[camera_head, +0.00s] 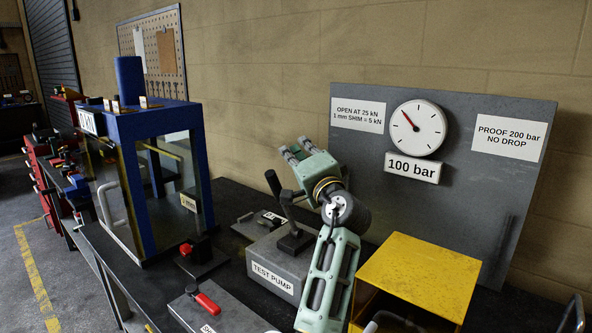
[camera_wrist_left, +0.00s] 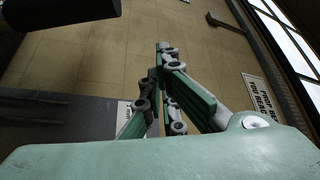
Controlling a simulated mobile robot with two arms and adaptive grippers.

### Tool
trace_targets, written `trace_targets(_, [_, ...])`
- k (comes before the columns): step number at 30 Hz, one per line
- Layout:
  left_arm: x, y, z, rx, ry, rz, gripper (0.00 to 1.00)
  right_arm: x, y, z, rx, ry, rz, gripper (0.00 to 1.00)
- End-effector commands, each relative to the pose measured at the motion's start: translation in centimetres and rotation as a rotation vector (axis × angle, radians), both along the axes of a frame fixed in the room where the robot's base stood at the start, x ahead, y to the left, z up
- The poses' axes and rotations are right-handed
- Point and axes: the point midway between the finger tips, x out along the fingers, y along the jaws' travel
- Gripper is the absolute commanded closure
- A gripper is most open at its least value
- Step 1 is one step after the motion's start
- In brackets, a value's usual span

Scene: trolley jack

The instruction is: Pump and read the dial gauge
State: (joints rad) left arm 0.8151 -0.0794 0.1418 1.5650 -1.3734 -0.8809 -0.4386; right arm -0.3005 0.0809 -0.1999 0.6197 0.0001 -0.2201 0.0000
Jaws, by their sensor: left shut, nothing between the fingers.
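The test pump (camera_head: 272,264) is a grey block with a white "TEST PUMP" label on the bench. Its black lever (camera_head: 273,184) stands up from it, leaning left, with a rounded tip. The round white dial gauge (camera_head: 418,128) is on a grey board, its red needle pointing up and left; a "100 bar" plate (camera_head: 412,168) is below. My left gripper (camera_head: 290,151) is shut and empty, above and to the right of the lever, apart from its tip. Its closed fingers (camera_wrist_left: 165,50) also show in the left wrist view. My right gripper is not in view.
A yellow open-fronted box (camera_head: 420,274) stands right of my left arm. A blue-framed clear cage (camera_head: 145,165) stands at left. A red-handled item (camera_head: 206,302) lies in front of the pump. The grey board (camera_head: 460,220) rises behind.

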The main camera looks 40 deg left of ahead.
Motion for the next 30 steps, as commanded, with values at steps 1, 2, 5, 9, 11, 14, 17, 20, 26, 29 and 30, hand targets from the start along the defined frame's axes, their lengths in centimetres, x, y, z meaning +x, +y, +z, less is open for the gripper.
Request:
trace_targets(1, [0.0, 0.0, 0.7, -0.001, -0.002, 0.0, 1.0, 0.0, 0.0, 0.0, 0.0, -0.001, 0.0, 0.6])
trace_targets(2, [0.0, 0.0, 0.9, -0.002, -0.001, -0.001, 1.0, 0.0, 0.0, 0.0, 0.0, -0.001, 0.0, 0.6])
trace_targets(5, [0.1, 0.0, 1.5, 0.0, 0.001, -0.001, 1.0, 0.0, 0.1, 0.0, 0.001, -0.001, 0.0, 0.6])
trace_targets(9, [0.1, 0.0, 1.7, 0.0, 0.001, -0.001, 1.0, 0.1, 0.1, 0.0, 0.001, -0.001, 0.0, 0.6])
trace_targets(11, [0.1, 0.0, 1.7, 0.0, 0.001, -0.001, 1.0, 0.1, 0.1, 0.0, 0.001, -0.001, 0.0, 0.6])
trace_targets(14, [0.1, 0.0, 1.7, 0.0, 0.001, -0.001, 1.0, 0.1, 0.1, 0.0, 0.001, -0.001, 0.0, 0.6])
trace_targets(17, [0.1, 0.0, 1.6, 0.0, 0.001, -0.001, 1.0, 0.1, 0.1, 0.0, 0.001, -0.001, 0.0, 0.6])
trace_targets(20, [0.1, 0.0, 1.6, 0.0, 0.001, -0.001, 1.0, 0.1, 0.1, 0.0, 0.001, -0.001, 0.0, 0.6])
trace_targets(26, [0.1, 0.0, 1.6, 0.0, 0.001, -0.001, 1.0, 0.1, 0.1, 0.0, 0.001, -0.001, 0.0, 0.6])
trace_targets(29, [0.1, 0.0, 1.6, 0.0, 0.001, -0.001, 1.0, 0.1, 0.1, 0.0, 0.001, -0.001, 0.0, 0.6])
trace_targets(30, [0.1, 0.0, 1.6, 0.0, 0.001, -0.001, 1.0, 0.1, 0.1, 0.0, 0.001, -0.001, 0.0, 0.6])
